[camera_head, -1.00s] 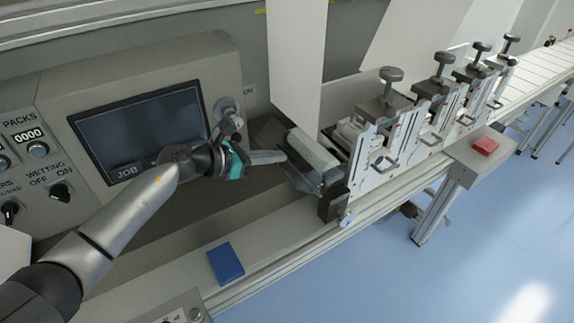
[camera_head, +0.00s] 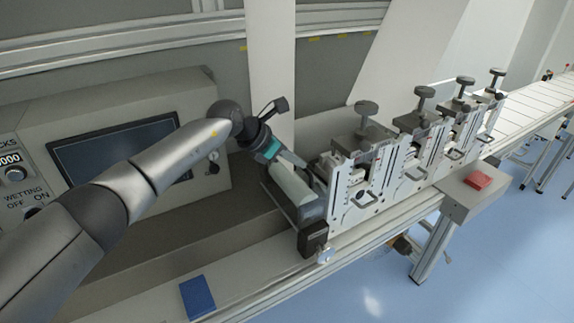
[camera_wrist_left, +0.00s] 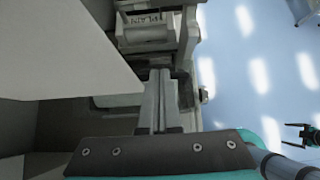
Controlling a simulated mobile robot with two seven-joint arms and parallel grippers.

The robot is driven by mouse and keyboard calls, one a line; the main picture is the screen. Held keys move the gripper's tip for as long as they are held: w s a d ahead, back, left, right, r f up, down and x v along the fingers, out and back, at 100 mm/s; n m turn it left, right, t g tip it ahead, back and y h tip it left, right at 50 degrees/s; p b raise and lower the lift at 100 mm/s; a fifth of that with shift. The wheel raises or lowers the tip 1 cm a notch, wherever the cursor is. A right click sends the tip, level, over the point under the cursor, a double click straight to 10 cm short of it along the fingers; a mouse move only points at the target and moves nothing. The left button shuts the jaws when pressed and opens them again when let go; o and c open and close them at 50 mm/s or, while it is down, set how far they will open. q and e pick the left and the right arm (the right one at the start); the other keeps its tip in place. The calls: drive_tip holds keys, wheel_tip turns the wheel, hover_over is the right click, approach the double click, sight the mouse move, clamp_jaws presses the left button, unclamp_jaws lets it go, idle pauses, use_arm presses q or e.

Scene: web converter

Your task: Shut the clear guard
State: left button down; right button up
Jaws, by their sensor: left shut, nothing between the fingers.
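The clear guard (camera_head: 281,204) is a see-through panel at the near end of the machine, beside a pale roller-like part (camera_head: 292,186). Its thin edge slants down toward a black block, and its outline is hard to make out. My left gripper (camera_head: 296,160) is shut and empty, reaching from the left over the top of this part. I cannot tell whether it touches the guard. In the left wrist view, its closed fingers (camera_wrist_left: 158,100) point toward the machine's end.
A tall white panel (camera_head: 268,60) stands just behind my left gripper. Several knobbed units (camera_head: 366,150) line the rail to the right. A control panel with a screen (camera_head: 120,150) is at left.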

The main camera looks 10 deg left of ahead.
use_arm(q)
drive_tip(key=shift+w+d+f, duration=0.2)
drive_tip(key=shift+w+d, duration=0.05)
drive_tip(key=shift+d, duration=0.25)
use_arm(e)
drive_tip(key=shift+d+f, duration=0.3)
drive_tip(key=shift+d, duration=0.2)
use_arm(q)
drive_tip(key=shift+r, duration=0.15)
drive_tip(key=shift+d, duration=0.1)
